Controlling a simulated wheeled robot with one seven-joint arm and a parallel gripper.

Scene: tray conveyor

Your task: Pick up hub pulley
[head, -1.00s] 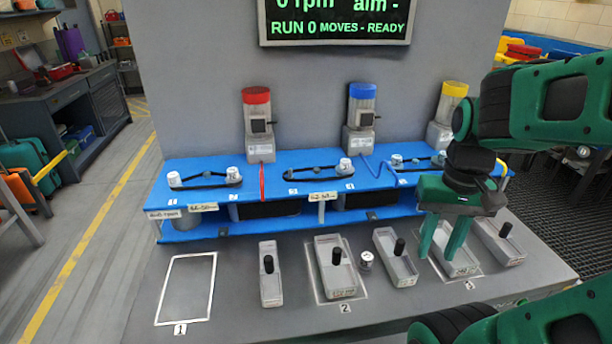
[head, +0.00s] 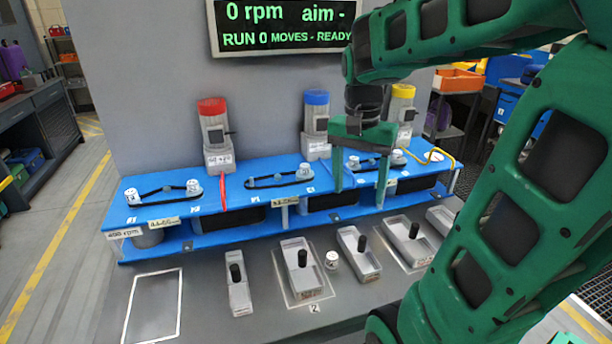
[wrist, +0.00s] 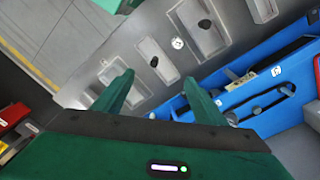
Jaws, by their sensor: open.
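A small silver pulley (head: 332,261) stands loose on the grey bench between two trays; it also shows in the wrist view (wrist: 177,43). More silver pulleys sit on the blue shelf, such as one (head: 193,187) at a black belt's right end. I cannot tell from a label which is the hub pulley. My gripper (head: 360,198) is open and empty, its green fingers pointing down in front of the blue shelf's right half. In the wrist view the gripper (wrist: 158,82) has nothing between its fingers, and the loose pulley lies beyond the fingertips.
Several grey trays with black knobs, one tray (head: 302,290) in outline 2, stand along the bench. An empty white outline (head: 152,308) is at left. The blue shelf (head: 150,212) carries belts and capped motors. A display (head: 282,25) reads 0 rpm.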

